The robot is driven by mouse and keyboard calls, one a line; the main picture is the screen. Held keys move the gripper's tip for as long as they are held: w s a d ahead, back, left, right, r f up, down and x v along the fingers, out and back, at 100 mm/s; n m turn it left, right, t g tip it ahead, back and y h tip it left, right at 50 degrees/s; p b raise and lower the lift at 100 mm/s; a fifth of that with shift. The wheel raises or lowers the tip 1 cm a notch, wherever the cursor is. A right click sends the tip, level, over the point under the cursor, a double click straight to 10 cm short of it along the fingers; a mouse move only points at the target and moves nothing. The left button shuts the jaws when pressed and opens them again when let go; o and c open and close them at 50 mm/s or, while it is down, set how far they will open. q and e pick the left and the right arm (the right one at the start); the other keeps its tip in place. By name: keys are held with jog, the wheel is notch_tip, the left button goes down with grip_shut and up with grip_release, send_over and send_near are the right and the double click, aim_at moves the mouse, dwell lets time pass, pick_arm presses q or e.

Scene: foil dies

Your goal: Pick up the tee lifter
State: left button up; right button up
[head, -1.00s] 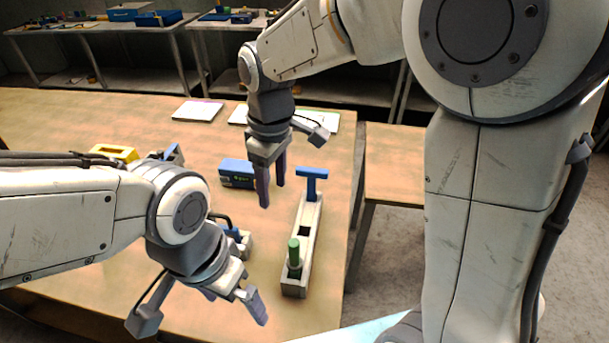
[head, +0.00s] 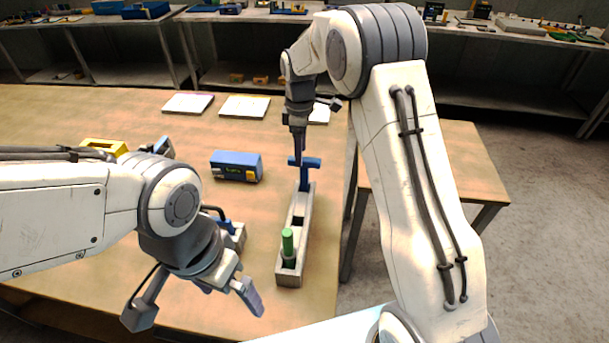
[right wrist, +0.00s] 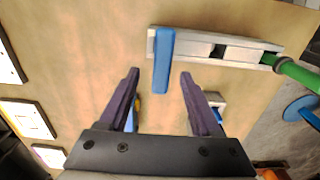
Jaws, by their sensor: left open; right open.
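The tee lifter (head: 304,174) is blue with a T-shaped top and stands upright in the far end of a grey holder block (head: 284,279). It also shows from above in the right wrist view (right wrist: 163,62), its bar lying ahead of and between the finger lines. My right gripper (head: 298,160) is just behind or above the tee in the head view; in the right wrist view its open fingers (right wrist: 160,75) are apart with nothing gripped. My left gripper (head: 240,292) is open and empty over the table's front, left of the holder.
A green-handled tool (head: 288,244) stands in the holder's near end, with an empty slot between. A blue box (head: 236,166) lies left of the tee. A yellow item (head: 104,147) and flat cards (head: 245,106) lie further off. The table's right edge is near the holder.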

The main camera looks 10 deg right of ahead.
aim_at(304, 158)
jog(key=f, duration=0.1)
jog(key=f+p, duration=0.1)
jog(key=f, duration=0.2)
jog(key=shift+s+d+f+p, duration=0.2)
jog(key=shift+s+d+p, duration=0.1)
jog(key=shift+d+p, duration=0.1)
jog(key=shift+f, duration=0.3)
grip_shut()
jog(key=shift+w+r, duration=0.1)
dwell(0.6)
